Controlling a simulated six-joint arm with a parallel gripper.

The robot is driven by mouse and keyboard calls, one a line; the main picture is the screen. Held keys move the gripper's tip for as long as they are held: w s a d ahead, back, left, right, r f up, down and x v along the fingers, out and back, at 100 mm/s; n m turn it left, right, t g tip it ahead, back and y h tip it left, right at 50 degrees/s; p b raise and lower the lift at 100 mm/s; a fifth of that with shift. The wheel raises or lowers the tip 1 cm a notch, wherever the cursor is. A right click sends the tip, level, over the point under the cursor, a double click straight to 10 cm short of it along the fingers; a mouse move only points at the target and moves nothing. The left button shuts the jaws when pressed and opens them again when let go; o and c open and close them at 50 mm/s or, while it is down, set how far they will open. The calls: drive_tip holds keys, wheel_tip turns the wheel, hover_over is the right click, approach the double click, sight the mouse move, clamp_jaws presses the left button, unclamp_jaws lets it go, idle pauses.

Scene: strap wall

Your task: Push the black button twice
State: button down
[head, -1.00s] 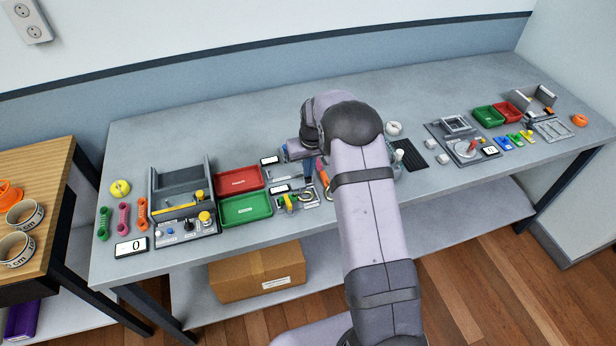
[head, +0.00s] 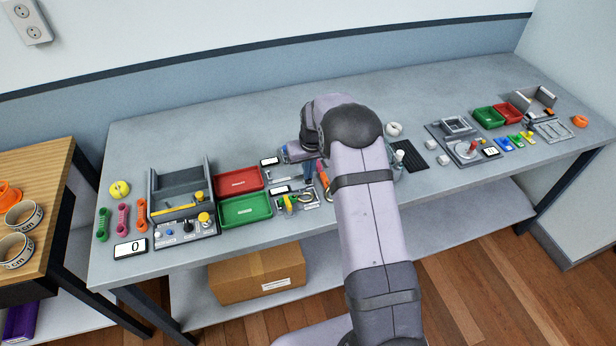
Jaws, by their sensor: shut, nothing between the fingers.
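The black button (head: 188,226) sits on a grey control panel (head: 172,240) at the left of the bench. A white counter display (head: 130,247) left of the panel reads 0. My gripper (head: 308,176) is shut, empty and pointing down near the middle of the bench, well to the right of the button. It is small in the view and partly hidden by my own wrist.
Red (head: 238,181) and green (head: 245,209) trays lie between the panel and my gripper. A grey walled box (head: 182,182) stands behind the panel. Pink, green and orange wrench-like parts lie to its left. A small device (head: 300,199) with coloured parts is just below my gripper.

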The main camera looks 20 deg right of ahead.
drive_tip(key=shift+r+p, duration=1.35)
drive_tip(key=shift+r, duration=0.9)
wheel_tip(320, 180, up, 3)
drive_tip(key=p, duration=0.4)
drive_tip(key=shift+r, duration=0.1)
drive_tip(key=shift+f+b, duration=2.2)
drive_tip(key=shift+f, duration=1.15)
